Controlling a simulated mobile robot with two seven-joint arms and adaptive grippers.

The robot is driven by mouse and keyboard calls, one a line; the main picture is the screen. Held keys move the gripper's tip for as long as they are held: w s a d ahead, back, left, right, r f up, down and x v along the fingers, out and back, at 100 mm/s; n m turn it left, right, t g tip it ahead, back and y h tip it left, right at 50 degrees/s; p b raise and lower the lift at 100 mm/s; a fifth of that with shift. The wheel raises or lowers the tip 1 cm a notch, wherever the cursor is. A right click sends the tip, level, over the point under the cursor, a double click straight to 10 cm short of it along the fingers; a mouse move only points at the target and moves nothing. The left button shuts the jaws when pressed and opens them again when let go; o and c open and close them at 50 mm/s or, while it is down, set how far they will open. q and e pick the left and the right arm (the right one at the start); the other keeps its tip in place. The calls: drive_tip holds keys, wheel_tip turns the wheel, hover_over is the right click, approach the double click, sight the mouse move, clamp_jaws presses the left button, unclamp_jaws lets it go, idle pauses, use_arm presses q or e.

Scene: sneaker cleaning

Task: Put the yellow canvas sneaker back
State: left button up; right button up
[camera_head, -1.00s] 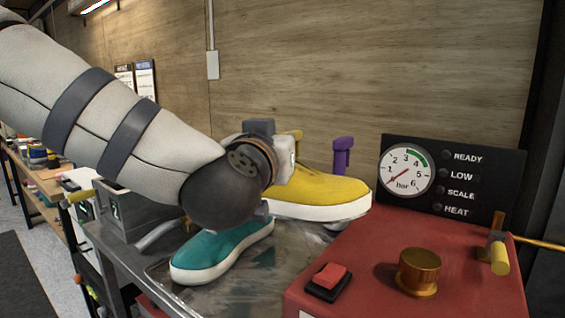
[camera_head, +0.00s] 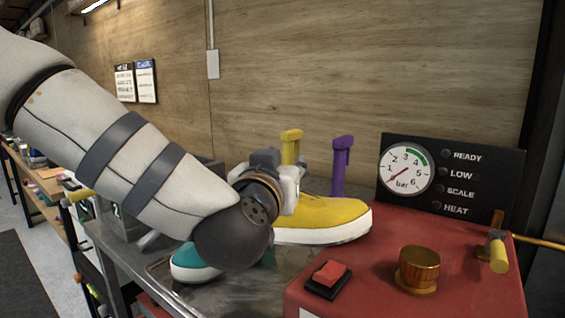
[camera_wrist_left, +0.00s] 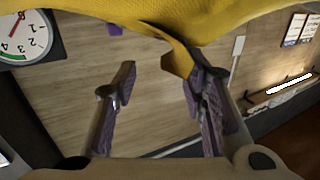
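The yellow canvas sneaker (camera_head: 325,212) with a white sole is at the back of the metal worktop, its toe pointing right. My arm hides its heel end, and what its sole rests on is hidden. My left gripper is at the heel end, its fingers hidden in the head view. In the left wrist view, the left gripper's fingers (camera_wrist_left: 159,73) are spread with a gap between them. The yellow sneaker (camera_wrist_left: 150,12) fills the top edge there, and a yellow flap hangs by the right-hand fingertip. My right gripper is not in view.
A teal sneaker (camera_head: 192,266) lies in front, partly behind my arm. A yellow post (camera_head: 291,145) and a purple post (camera_head: 341,165) stand behind. The red machine (camera_head: 370,265) with a pressure gauge (camera_head: 405,171) takes up the right side.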

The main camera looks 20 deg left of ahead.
use_arm(q)
drive_tip(key=shift+s+r, duration=0.15)
drive_tip(key=shift+r, duration=0.1)
drive_tip(key=s, duration=0.7)
drive_tip(key=shift+d, duration=0.3)
drive_tip(key=shift+s, duration=0.1)
